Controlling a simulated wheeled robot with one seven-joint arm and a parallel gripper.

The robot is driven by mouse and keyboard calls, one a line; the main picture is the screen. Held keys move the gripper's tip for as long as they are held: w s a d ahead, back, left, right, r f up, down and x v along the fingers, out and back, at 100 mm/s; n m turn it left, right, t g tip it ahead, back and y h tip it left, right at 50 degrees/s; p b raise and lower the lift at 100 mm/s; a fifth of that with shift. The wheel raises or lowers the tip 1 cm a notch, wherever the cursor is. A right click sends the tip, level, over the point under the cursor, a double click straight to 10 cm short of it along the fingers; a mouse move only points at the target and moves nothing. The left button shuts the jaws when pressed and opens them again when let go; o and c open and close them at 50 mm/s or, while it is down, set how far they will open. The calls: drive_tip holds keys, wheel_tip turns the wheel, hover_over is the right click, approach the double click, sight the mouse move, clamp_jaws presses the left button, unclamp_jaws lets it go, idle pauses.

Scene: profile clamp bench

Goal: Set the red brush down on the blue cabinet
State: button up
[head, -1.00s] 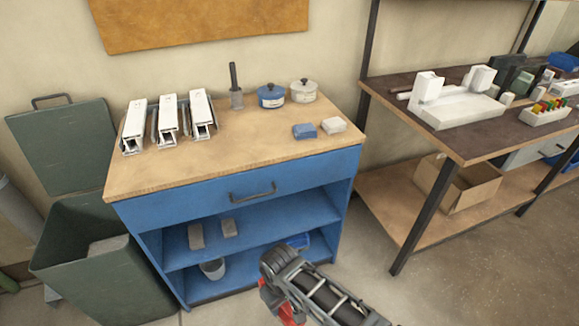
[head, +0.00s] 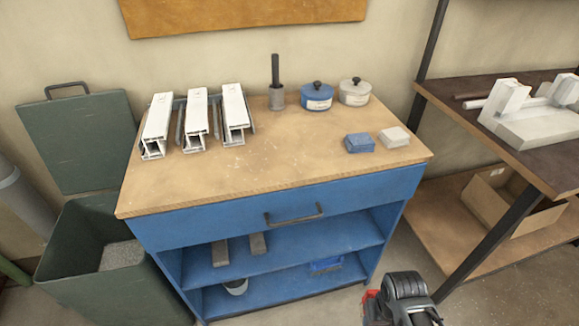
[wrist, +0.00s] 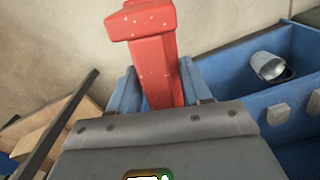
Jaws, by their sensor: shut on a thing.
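The blue cabinet (head: 232,222) stands in the middle of the head view, with a wooden top, a drawer with a dark handle and open shelves below. Its blue side and shelf also show at the right of the wrist view (wrist: 235,75). The red brush (wrist: 155,70) is upright in the wrist view, between the fingers of my gripper (wrist: 163,88), which is shut on it. In the head view, a little of the brush's red (head: 370,308) shows beside my arm at the bottom edge, low and in front of the cabinet's right side. Its bristles cannot be made out.
On the cabinet top are three white profiles (head: 197,120), a dark-handled brush in a cup (head: 276,90), two lidded pots (head: 317,97) and two small blocks (head: 360,143). The top's front middle is bare. A dark green bin (head: 105,270) stands left; a shelf bench (head: 550,155) stands right.

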drive_tip(key=shift+f+b, duration=0.4)
drive_tip(key=shift+f, duration=0.4)
drive_tip(key=shift+r+p, duration=0.3)
drive_tip(key=shift+a, duration=0.1)
